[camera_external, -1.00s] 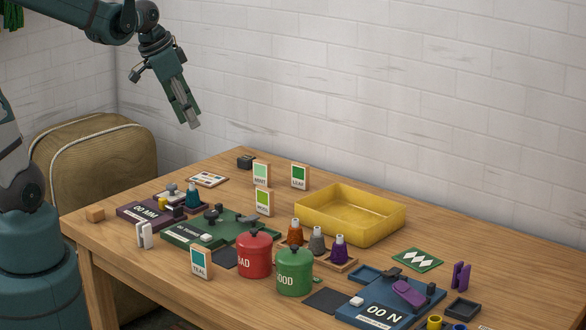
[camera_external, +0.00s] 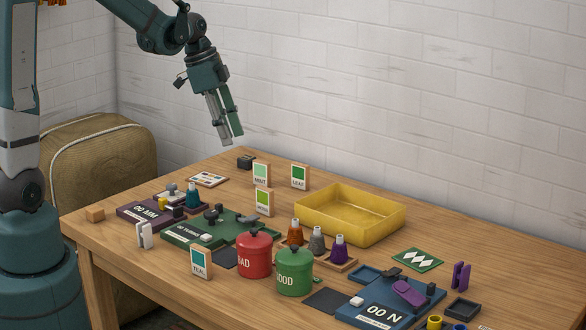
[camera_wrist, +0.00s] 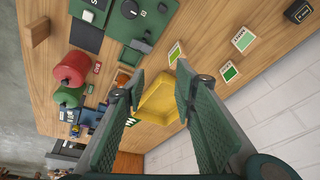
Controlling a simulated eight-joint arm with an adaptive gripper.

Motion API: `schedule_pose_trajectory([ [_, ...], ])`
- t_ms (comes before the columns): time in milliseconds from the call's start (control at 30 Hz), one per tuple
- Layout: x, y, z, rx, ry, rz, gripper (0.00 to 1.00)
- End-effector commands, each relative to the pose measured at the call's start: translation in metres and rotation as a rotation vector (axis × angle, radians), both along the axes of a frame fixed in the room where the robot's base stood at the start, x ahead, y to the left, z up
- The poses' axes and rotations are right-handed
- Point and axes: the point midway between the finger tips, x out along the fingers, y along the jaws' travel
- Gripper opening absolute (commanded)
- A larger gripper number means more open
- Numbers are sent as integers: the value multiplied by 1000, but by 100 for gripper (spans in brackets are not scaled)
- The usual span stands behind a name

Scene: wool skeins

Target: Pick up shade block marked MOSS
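The MOSS shade block (camera_external: 264,202) stands upright on the table, a small wooden-edged card with a lime-green patch; its lettering is small. It shows in the wrist view (camera_wrist: 176,54) just beyond and above the fingertips. The MINT block (camera_external: 261,173) and the LEAF block (camera_external: 299,176) stand behind it, and the TEAL block (camera_external: 201,263) stands near the front edge. My gripper (camera_external: 232,141) hangs above the back of the table, up and left of the MOSS block. In the wrist view its two fingers (camera_wrist: 161,80) are apart with nothing held between them.
A yellow tray (camera_external: 390,222) lies right of the MOSS block. A red canister (camera_external: 254,258), a green canister (camera_external: 295,275) and several cone spools stand in front. A green board (camera_external: 185,235) lies left. A dark small box (camera_external: 246,162) sits at the back corner.

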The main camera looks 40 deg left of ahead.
Motion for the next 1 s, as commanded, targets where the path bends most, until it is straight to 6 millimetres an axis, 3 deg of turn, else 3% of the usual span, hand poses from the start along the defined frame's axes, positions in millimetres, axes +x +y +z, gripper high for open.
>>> schedule_pose_trajectory([
  [500,54,-9,-63,-32,23,-287,28],
  [1000,88,-15,-128,-82,22,-538,28],
])
